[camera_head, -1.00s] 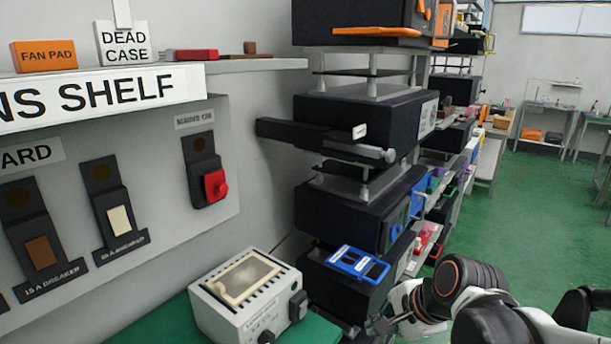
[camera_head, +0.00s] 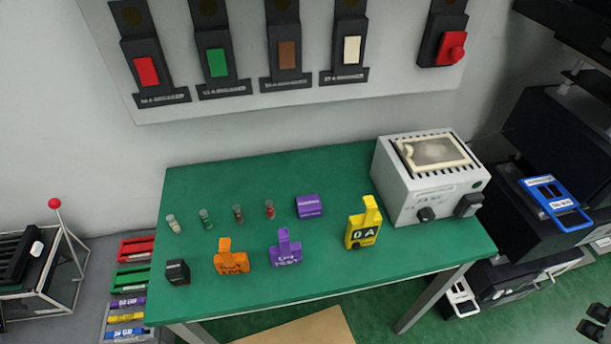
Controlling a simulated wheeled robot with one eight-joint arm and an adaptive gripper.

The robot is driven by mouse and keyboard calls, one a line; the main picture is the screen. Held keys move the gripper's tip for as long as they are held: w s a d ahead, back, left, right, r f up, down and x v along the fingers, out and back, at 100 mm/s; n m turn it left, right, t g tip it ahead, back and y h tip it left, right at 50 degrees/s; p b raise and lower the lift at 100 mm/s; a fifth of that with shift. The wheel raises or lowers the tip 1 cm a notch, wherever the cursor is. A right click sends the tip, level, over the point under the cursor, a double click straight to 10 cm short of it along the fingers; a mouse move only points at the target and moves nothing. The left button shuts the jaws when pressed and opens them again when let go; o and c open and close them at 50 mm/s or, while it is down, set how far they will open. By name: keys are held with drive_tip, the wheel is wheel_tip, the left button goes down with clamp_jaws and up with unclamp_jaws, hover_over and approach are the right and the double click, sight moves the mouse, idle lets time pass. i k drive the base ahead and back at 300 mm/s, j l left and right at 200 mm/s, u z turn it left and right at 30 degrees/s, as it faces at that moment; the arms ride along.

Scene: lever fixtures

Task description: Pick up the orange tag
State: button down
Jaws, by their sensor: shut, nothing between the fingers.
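The orange tag (camera_head: 232,262) stands on the green-topped table (camera_head: 330,170), near its front edge at left of centre. It has a broad body with dark lettering and a narrow tab on top. A purple tag (camera_head: 285,248) stands to its right and a small black block (camera_head: 177,272) to its left, both apart from it. My gripper (camera_head: 590,322) seems to show only as dark finger parts at the lower right edge, far from the tag and off the table. It is shut and empty. The rest of my arm is out of view.
A yellow tag (camera_head: 363,228) and a grey-white device (camera_head: 430,180) stand at the table's right. Several small vials and a purple box (camera_head: 309,206) lie behind the tags. A breaker panel (camera_head: 250,100) hangs above. Black equipment (camera_head: 545,135) stands right of the table.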

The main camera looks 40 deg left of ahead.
sight(225, 262)
drive_tip(key=u, duration=2.5)
drive_tip(key=z, duration=3.25)
drive_tip(key=u, duration=3.25)
